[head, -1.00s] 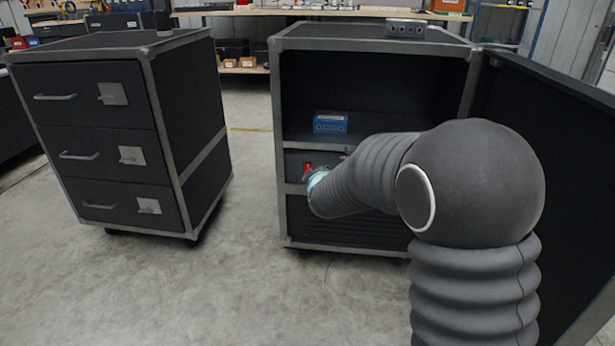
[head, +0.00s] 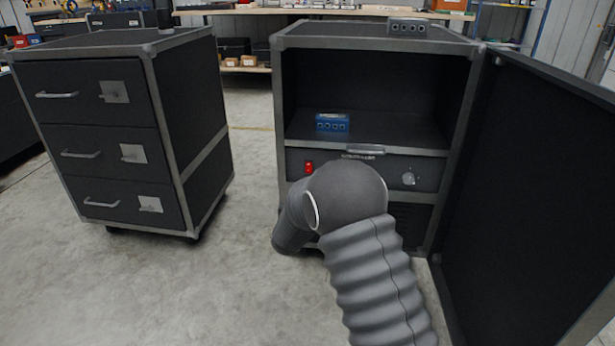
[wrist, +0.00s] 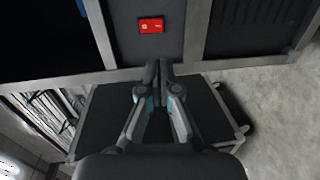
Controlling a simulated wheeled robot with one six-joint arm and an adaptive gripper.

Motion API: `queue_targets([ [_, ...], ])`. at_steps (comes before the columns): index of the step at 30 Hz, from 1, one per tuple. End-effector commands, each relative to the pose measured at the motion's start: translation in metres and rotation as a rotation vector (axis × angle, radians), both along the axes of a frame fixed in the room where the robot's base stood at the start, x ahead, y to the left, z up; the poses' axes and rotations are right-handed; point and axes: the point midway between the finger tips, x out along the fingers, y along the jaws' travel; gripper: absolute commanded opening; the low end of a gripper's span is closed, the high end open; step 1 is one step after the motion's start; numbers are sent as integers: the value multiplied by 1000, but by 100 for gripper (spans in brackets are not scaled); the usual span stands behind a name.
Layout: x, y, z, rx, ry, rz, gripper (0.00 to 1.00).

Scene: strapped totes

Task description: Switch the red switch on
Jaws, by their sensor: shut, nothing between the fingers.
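The red switch (head: 309,168) is on the left of the grey panel (head: 384,172) inside the right cabinet, below the shelf. It also shows as a red rocker (wrist: 151,26) near the top of the wrist view, with small white marks on it. My gripper (wrist: 158,64) is shut and empty, with its fingertips together. In the wrist view the tips are below the switch in the picture, apart from it, near the cabinet's frame bar. In the head view my gripper is hidden behind my own arm.
The right cabinet's door (head: 535,190) stands open on the right. A blue box (head: 332,122) sits on the shelf above the panel. The panel also carries a handle (head: 365,150) and a round knob (head: 408,178). A drawer cabinet (head: 110,130) stands left, with free floor between.

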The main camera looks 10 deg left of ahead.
Motion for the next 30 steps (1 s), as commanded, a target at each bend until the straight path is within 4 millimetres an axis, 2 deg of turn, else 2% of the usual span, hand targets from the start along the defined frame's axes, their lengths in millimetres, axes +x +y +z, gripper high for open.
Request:
queue_targets([
  [5,16,-1,-3,1,1,-1,0],
  [21,109,-4,-14,1,0,0,0],
  [30,135,-5,-17,1,1,0,0],
])
